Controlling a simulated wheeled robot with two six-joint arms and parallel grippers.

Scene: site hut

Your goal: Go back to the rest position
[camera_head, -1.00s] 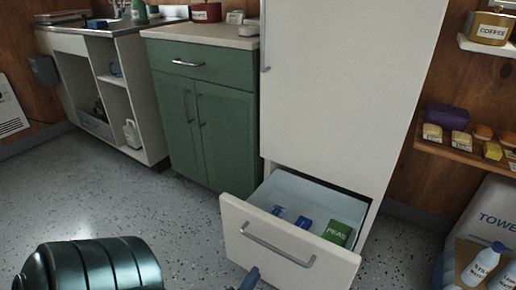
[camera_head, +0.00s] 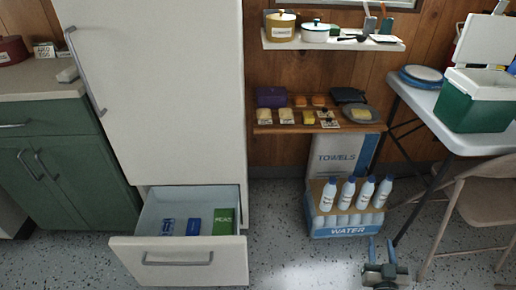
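My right gripper (camera_head: 382,246) shows at the bottom right, low in front of the grey floor. Its two blue fingers stand apart with nothing between them. My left gripper is not in view. The white cabinet (camera_head: 150,90) has its bottom drawer (camera_head: 178,258) pulled open. In the drawer lie blue packs (camera_head: 193,226) and a green peas box (camera_head: 223,222).
A water crate (camera_head: 346,229) with several bottles stands on the floor behind my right gripper, before a towels box (camera_head: 342,154). A white table (camera_head: 480,140) with a green cooler (camera_head: 475,100) and a folding chair (camera_head: 490,208) are at the right. Floor between drawer and crate is clear.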

